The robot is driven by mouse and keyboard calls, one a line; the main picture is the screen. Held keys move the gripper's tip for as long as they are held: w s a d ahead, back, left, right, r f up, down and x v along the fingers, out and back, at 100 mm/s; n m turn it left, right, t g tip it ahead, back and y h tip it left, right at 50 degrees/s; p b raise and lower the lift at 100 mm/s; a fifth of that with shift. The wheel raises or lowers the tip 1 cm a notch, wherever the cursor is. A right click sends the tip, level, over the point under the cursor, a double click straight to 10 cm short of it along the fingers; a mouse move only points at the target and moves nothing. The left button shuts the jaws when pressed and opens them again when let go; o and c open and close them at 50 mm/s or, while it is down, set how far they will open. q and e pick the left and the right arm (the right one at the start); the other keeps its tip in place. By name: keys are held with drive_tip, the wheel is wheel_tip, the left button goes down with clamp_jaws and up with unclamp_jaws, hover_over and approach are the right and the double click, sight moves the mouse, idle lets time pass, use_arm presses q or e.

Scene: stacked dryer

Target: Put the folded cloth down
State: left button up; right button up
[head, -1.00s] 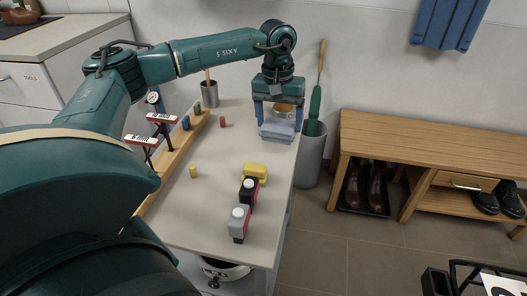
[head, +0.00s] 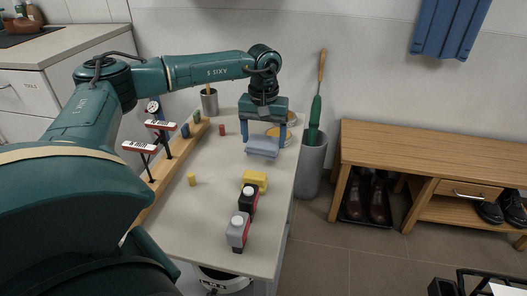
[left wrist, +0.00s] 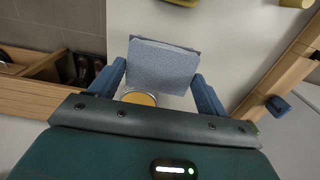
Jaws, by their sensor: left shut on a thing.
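The folded cloth (head: 262,148) is a grey-blue flat pad. My left gripper (head: 262,139) is shut on it, above the far part of the white worktop (head: 215,185). In the left wrist view the cloth (left wrist: 162,66) lies between the two blue fingers of my left gripper (left wrist: 160,82), roughly flat. I cannot tell whether its underside touches the worktop. My right gripper is not in view.
A round tin with a yellow-orange top (head: 286,130) stands close behind the cloth. A yellow object (head: 254,181), black bottle (head: 248,202) and grey bottle (head: 237,232) stand nearer. A wooden rack (head: 176,158) runs along the left. The worktop's middle is clear.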

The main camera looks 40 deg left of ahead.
sight(263, 141)
use_arm(q)
wheel_tip(263, 141, down, 4)
drive_tip(key=shift+s+f, duration=0.1)
drive_tip(key=shift+f, duration=0.1)
drive_tip(key=o, duration=1.1)
drive_tip(key=shift+f, duration=0.1)
drive_tip(key=shift+c, duration=0.2)
drive_tip(key=shift+o, duration=1.1)
drive_tip(key=shift+f+b, duration=0.2)
drive_tip(key=shift+b, duration=0.25)
drive_tip(key=r, duration=0.4)
drive_tip(key=r+p, duration=0.1)
drive_tip(key=r, duration=0.3)
drive_tip(key=r+p, duration=0.1)
drive_tip(key=r, duration=0.3)
drive_tip(key=shift+w, duration=0.3)
drive_tip(key=shift+r, duration=0.75)
